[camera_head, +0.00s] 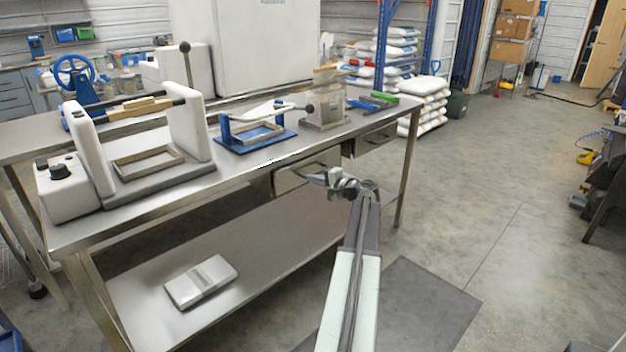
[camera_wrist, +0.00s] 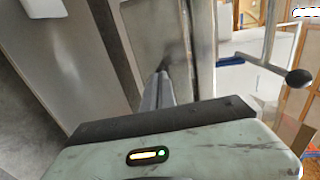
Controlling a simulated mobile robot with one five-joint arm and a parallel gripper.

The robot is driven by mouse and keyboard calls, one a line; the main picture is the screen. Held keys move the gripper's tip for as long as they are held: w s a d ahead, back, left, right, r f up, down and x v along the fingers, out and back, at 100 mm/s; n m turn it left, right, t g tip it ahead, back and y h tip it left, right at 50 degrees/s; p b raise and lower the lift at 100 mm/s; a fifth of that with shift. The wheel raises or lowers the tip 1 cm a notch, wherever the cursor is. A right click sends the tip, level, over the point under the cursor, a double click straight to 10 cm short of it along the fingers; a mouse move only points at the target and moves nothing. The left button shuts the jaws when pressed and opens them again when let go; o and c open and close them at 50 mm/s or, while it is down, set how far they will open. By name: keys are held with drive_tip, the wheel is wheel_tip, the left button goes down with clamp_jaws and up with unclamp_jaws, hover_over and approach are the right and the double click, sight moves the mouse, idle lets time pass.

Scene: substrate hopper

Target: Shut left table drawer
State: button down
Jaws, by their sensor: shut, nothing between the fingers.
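The steel workbench (camera_head: 235,187) has two drawers under its top. The left drawer (camera_head: 296,173) has a grey metal front close beneath the table edge. I cannot tell for sure whether it stands slightly out or is flush. My gripper (camera_head: 313,177) is shut and empty, right at that drawer front, hiding part of it. In the wrist view my gripper (camera_wrist: 162,72) points at the grey metal drawer front (camera_wrist: 153,35). The tips look at or very near its surface; contact is not clear. The right drawer (camera_head: 375,138) lies farther along the bench.
On the bench top stand a white press-like machine (camera_head: 190,125), a blue frame fixture (camera_head: 255,138) and a clear hopper box (camera_head: 325,103). A white box (camera_head: 200,281) lies on the lower shelf. The floor (camera_head: 480,200) to the right is open.

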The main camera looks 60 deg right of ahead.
drive_tip(key=p+v, duration=0.2)
drive_tip(key=v, duration=1.1)
drive_tip(key=shift+s+a+r, duration=0.25)
drive_tip(key=shift+a, duration=0.05)
drive_tip(key=w+a+f+n+g+y, duration=0.2)
drive_tip(key=w+a+f+n+y, duration=0.15)
drive_tip(key=w+a, duration=0.55)
drive_tip(key=w+a+f+n+g+y, duration=0.25)
drive_tip(key=w+a+f, duration=0.2)
drive_tip(key=a, duration=0.75)
drive_tip(key=w+a+f+n+g+y, duration=0.2)
drive_tip(key=w+a+f+n, duration=0.1)
drive_tip(key=w+a, duration=0.65)
drive_tip(key=s+a+f+n+g+h, duration=0.1)
drive_tip(key=s+a+f+n+g, duration=0.2)
drive_tip(key=a, duration=0.9)
drive_tip(key=a+f+n+g+h, duration=0.25)
drive_tip(key=a+n, duration=0.25)
drive_tip(key=a, duration=0.7)
drive_tip(key=s+a+f+n+g+h, duration=0.1)
drive_tip(key=s+a+f+n+g, duration=0.15)
drive_tip(key=a, duration=0.95)
wheel_tip(320, 180, up, 25)
drive_tip(key=p, duration=2.5)
drive_tip(key=shift+w+a+n+g, duration=0.15)
drive_tip(key=shift+a+n+g, duration=0.05)
drive_tip(key=shift+n+g, duration=0.25)
drive_tip(key=shift+f, duration=0.15)
